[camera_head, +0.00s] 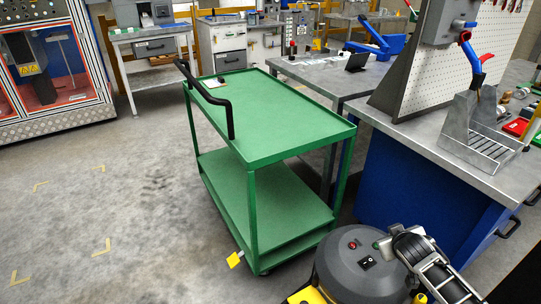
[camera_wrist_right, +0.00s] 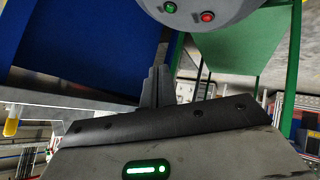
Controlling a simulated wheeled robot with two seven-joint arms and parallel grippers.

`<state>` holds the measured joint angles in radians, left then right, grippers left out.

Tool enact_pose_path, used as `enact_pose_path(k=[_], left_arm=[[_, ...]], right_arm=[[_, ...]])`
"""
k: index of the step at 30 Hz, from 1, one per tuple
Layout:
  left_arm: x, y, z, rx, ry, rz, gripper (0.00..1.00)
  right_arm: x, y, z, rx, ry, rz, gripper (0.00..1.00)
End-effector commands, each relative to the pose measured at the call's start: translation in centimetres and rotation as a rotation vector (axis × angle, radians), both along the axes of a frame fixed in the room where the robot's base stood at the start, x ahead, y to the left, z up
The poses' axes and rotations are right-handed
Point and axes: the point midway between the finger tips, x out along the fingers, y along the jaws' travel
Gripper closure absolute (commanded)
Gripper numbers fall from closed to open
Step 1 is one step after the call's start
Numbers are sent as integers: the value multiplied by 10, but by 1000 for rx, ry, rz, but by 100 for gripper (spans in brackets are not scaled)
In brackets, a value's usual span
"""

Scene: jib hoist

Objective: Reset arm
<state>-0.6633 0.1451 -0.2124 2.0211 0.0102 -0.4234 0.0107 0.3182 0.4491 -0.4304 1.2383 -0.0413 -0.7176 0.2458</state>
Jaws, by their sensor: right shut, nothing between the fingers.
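My right gripper (camera_wrist_right: 157,82) shows in the right wrist view, with its dark fingers together and nothing held between them. Beyond it is a blue panel and, at the top, a grey rounded machine housing with a green and a red button (camera_wrist_right: 188,14). In the head view, a black and silver arm part (camera_head: 432,266), probably mine, comes in at the bottom right beside a grey round machine (camera_head: 350,268). The right fingertips cannot be made out there. My left arm and gripper are in neither view.
A green two-shelf cart (camera_head: 265,115) with a black handle stands in the middle. A grey-topped blue workbench (camera_head: 430,150) with a pegboard (camera_head: 470,55) is on the right. A glazed machine cabinet (camera_head: 50,60) is at the left. The floor (camera_head: 100,210) at the left is clear.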

Motion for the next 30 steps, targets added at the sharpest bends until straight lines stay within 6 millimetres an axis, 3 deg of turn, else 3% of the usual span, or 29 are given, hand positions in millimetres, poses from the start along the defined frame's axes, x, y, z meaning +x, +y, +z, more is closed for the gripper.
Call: enact_pose_path(k=[1, 3, 9, 19, 25, 27, 30], left_arm=[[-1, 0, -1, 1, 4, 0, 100], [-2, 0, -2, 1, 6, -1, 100], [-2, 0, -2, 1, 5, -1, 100], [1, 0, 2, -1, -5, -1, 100], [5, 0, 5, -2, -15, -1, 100], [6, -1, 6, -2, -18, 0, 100], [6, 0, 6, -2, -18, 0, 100]], right_arm=[[16, -26, 30, -15, -56, -34, 100], [33, -58, 70, -32, -127, -79, 100], [59, -134, 176, -70, -307, -186, 100], [58, -211, 303, -112, -518, -300, 100], [81, -170, 335, -272, -679, -1, 100], [77, -149, 300, -238, -633, 21, 100], [69, -122, 264, -203, -593, 60, 100]])
